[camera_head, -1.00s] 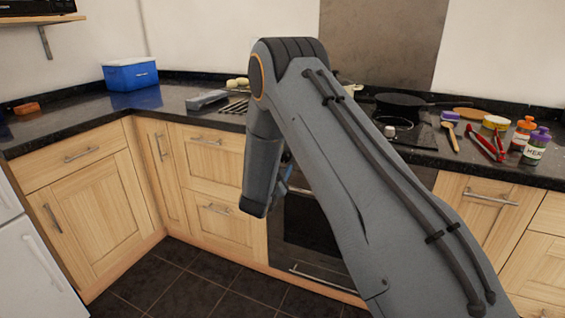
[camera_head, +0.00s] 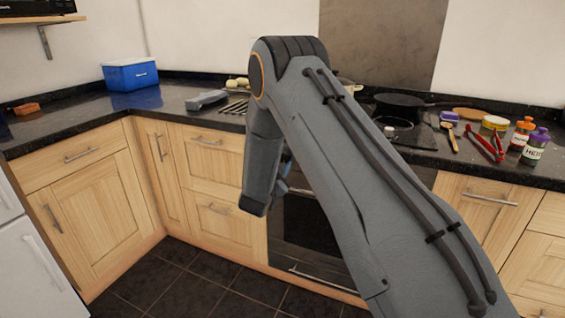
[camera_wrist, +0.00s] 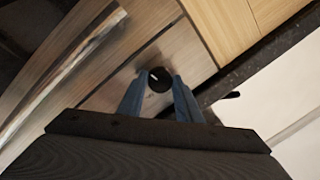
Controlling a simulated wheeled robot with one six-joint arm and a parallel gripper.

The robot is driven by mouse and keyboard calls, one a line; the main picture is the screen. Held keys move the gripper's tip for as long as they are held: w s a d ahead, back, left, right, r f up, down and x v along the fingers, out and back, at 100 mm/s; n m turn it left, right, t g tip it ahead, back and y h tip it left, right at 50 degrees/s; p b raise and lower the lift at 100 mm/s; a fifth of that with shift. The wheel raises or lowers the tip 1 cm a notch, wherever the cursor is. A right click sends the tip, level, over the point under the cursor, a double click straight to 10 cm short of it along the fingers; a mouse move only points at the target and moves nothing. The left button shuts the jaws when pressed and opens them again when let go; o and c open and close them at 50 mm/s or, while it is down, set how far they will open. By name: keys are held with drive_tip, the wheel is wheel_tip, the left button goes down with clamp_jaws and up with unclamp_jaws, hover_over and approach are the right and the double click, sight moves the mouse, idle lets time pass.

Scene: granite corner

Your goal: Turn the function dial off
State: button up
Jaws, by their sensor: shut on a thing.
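The function dial (camera_wrist: 160,79) is a small round black knob with a white pointer mark, on the wood-toned front panel in the wrist view. The mark sits slanted on its face; no printed settings are legible. My gripper (camera_wrist: 158,84) has its two blue fingers on either side of the dial, shut on it. In the head view my arm hides the dial and most of the gripper. Part of the oven front (camera_head: 308,225) shows below the worktop beside my arm.
A long metal handle (camera_wrist: 65,70) runs along the left in the wrist view. On the dark worktop stand a blue cool box (camera_head: 130,75), a black pan (camera_head: 400,105), red tongs (camera_head: 484,146) and a herb jar (camera_head: 535,148). The tiled floor in front is clear.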

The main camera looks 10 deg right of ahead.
drive_tip(key=n+p, duration=0.1)
drive_tip(key=n, duration=0.3)
drive_tip(key=shift+g, duration=0.3)
drive_tip(key=n, duration=0.4)
drive_tip(key=shift+n+p, duration=0.3)
drive_tip(key=shift+p, duration=0.1)
drive_tip(key=n+g, duration=0.1)
drive_tip(key=n, duration=0.3)
drive_tip(key=shift+r+h+p, duration=0.1)
drive_tip(key=shift+h+p, duration=0.3)
drive_tip(key=n, duration=0.4)
drive_tip(key=shift+g+p, duration=0.3)
drive_tip(key=n+h, duration=0.1)
drive_tip(key=n, duration=0.2)
drive_tip(key=shift+a, duration=0.1)
drive_tip(key=n, duration=0.4)
drive_tip(key=shift+h, duration=0.3)
drive_tip(key=n, duration=0.4)
drive_tip(key=shift+n+h, duration=0.3)
drive_tip(key=shift+n, duration=1.6)
